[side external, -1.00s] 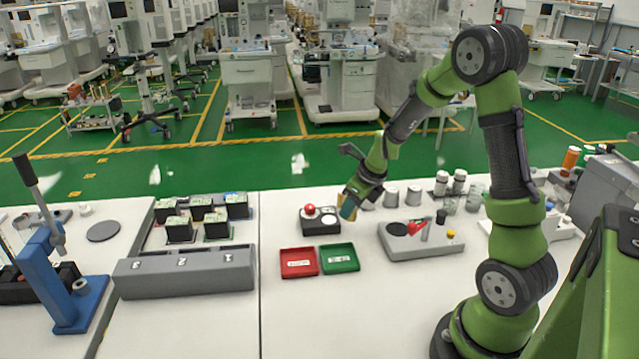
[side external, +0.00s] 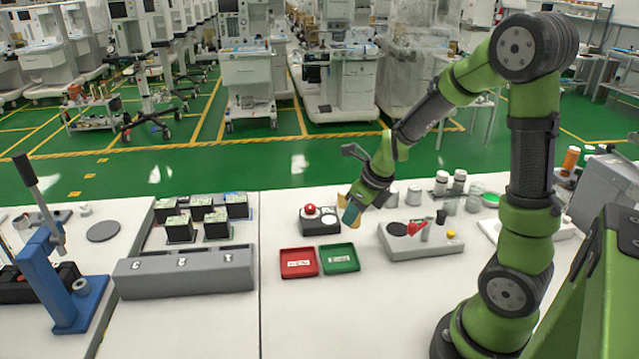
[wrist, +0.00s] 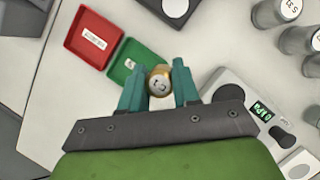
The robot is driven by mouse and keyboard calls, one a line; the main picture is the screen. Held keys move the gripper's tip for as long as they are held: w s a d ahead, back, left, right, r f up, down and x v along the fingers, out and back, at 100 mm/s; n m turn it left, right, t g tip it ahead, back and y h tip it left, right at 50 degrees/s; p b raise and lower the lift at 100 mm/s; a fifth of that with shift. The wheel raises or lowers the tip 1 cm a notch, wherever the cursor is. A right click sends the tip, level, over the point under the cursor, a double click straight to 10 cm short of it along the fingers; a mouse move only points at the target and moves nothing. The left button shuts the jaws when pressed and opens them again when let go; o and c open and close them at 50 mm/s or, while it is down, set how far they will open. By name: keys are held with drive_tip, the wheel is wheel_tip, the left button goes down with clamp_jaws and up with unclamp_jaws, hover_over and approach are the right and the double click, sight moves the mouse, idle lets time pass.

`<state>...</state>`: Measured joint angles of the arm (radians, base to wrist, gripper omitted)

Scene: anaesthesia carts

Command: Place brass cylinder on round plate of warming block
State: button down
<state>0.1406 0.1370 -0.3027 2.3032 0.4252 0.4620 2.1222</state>
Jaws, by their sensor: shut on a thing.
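In the side external view my gripper (side external: 351,211) hangs above the white table, right of the black box and left of the warming block; the cylinder is hard to make out there. The grey warming block (side external: 440,244) has a dark round plate (side external: 397,229) on its left part, with nothing standing on it. In the wrist view the warming block (wrist: 258,128) lies to the right of my gripper, with its green display showing and its plate (wrist: 228,91) partly covered.
A red tray (side external: 299,262) and green tray (side external: 341,258) lie in front of my gripper. A black box (side external: 320,226) with a red knob is to its left. Several grey cylinders (side external: 414,196) and white-capped jars (side external: 441,184) stand behind the block.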

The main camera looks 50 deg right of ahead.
drive_tip(key=w+d, duration=0.1)
drive_tip(key=w, duration=0.2)
drive_tip(key=w+d, duration=0.1)
drive_tip(key=w, duration=0.2)
drive_tip(key=w+d+f, duration=0.1)
drive_tip(key=w, duration=0.2)
drive_tip(key=shift+w+d, duration=0.1)
drive_tip(key=shift+f, duration=1.7)
drive_tip(key=shift+f, duration=0.15)
drive_tip(key=c, duration=0.8)
unclamp_jaws()
